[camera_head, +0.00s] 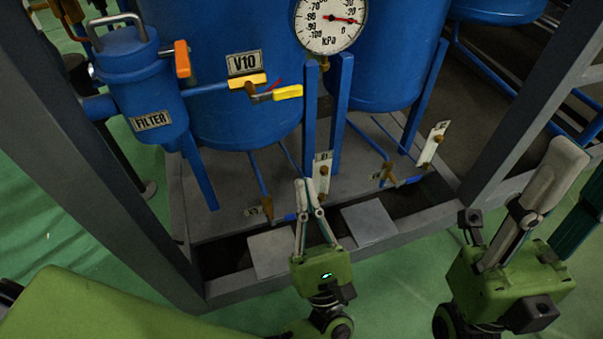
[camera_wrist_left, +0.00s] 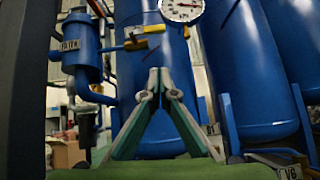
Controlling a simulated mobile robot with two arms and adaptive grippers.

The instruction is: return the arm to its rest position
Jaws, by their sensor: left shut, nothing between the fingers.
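My left gripper (camera_head: 305,183) is in the middle of the head view, in front of the lower part of the blue tank rig. Its two fingertips meet and nothing is between them. It also shows in the left wrist view (camera_wrist_left: 159,73), with the fingers together in an upside-down V. In the head view the fingertips overlap the area beside a small white tag (camera_head: 322,172); I cannot tell if they touch it. My right gripper (camera_head: 568,150) is at the right, pointing up, seen from the side; its finger gap is hidden.
Blue tanks (camera_head: 235,120), a filter (camera_head: 140,85), a yellow-handled V10 valve (camera_head: 270,92) and a pressure gauge (camera_head: 331,24) stand behind. Several small valves sit low on pipes. A grey frame (camera_head: 95,150) surrounds the rig. Green floor (camera_head: 400,285) lies in front.

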